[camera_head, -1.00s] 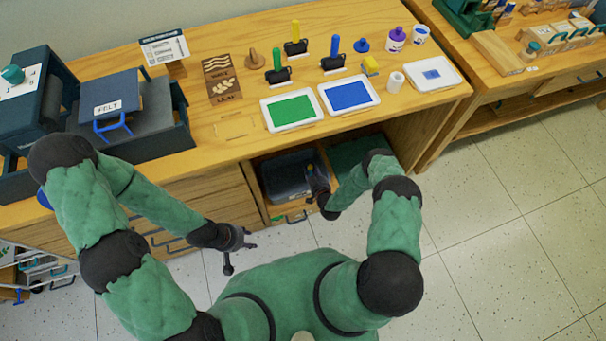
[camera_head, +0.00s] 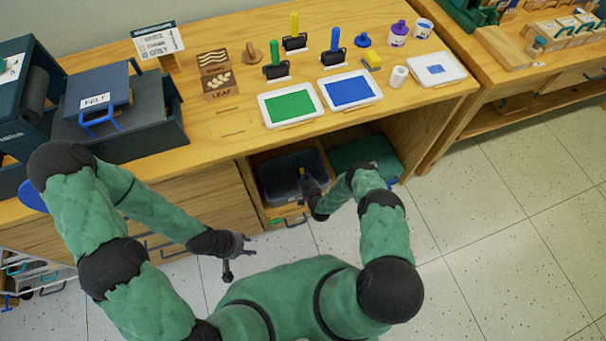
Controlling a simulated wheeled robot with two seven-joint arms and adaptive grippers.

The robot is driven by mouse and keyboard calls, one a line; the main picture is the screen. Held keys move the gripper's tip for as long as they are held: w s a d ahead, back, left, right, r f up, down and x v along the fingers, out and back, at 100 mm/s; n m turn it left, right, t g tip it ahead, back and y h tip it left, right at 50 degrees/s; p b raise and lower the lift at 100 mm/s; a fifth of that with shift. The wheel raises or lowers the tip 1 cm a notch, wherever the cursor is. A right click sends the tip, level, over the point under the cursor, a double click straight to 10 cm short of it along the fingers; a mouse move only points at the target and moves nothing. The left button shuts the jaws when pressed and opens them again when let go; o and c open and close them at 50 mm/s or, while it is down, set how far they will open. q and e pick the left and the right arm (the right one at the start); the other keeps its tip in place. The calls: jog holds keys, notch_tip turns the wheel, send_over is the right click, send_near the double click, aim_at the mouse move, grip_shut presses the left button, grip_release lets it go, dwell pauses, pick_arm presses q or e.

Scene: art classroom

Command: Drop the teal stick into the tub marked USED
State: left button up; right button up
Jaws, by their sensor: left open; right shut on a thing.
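I cannot read USED on either tub. My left gripper (camera_head: 238,256) is open and empty, in front of the drawers.
The wooden counter (camera_head: 215,128) holds green (camera_head: 290,104) and blue (camera_head: 352,91) ink trays, upright rollers with coloured handles, and a press (camera_head: 110,110) at left. Floor at right is clear.

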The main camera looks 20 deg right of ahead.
jog(key=shift+f, duration=0.6)
jog(key=o, duration=1)
jog(key=shift+r, duration=0.55)
jog(key=p+v, duration=0.5)
jog(key=v, duration=0.7)
jog(key=s+a+r+m+g+y, duration=0.1)
jog(key=s+a+r+g+y, duration=0.2)
jog(key=a+r+g, duration=0.45)
jog(key=s+a+r+m+g, duration=0.1)
jog(key=s+r+g, duration=0.5)
jog(key=s+r, duration=0.9)
jog(key=shift+s+a+m+g, duration=0.35)
jog(key=shift+s+a+m, duration=0.05)
jog(key=shift+s+a, duration=0.35)
